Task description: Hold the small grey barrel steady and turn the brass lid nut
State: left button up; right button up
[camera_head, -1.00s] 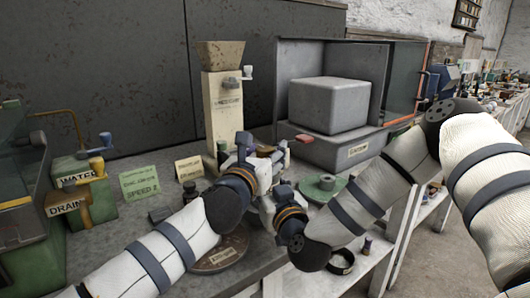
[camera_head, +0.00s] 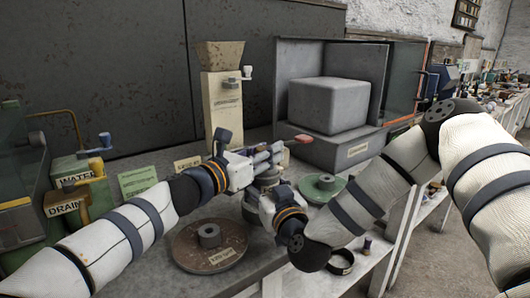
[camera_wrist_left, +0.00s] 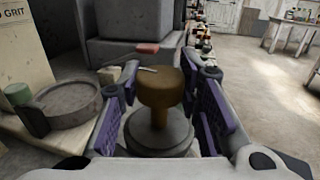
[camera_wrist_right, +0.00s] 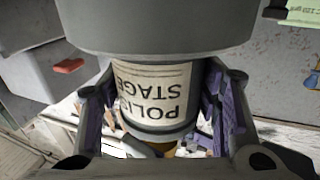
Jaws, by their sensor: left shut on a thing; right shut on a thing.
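The brass lid nut (camera_wrist_left: 160,88) stands upright on the grey lid of the barrel (camera_wrist_left: 158,138) in the left wrist view. My left gripper (camera_wrist_left: 160,112) is shut on the nut, one purple pad on each side. The small grey barrel, with a pale "POLISH STAGE" label (camera_wrist_right: 155,92), fills the right wrist view below its wide grey rim. My right gripper (camera_wrist_right: 158,115) is shut on the barrel's body. In the head view, my left gripper (camera_head: 262,158) lies above my right gripper (camera_head: 262,203). The barrel (camera_head: 268,180) is mostly hidden between them there, and the nut is hidden.
A cream hopper (camera_head: 224,105) stands behind my left gripper. A grey cabinet with a block (camera_head: 330,105) and a red handle stands back right. A green disc (camera_head: 322,186) lies right of the barrel. A brown disc (camera_head: 195,258) lies at the bench front. Green Water/Drain boxes stand left.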

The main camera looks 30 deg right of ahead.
pick_arm(q)
jog(key=shift+a+f+g, duration=0.1)
jog(key=shift+g, duration=0.3)
jog(key=o, duration=1.1)
jog(key=shift+s, duration=0.1)
jog(key=shift+o, duration=0.2)
jog(key=v, duration=1.2)
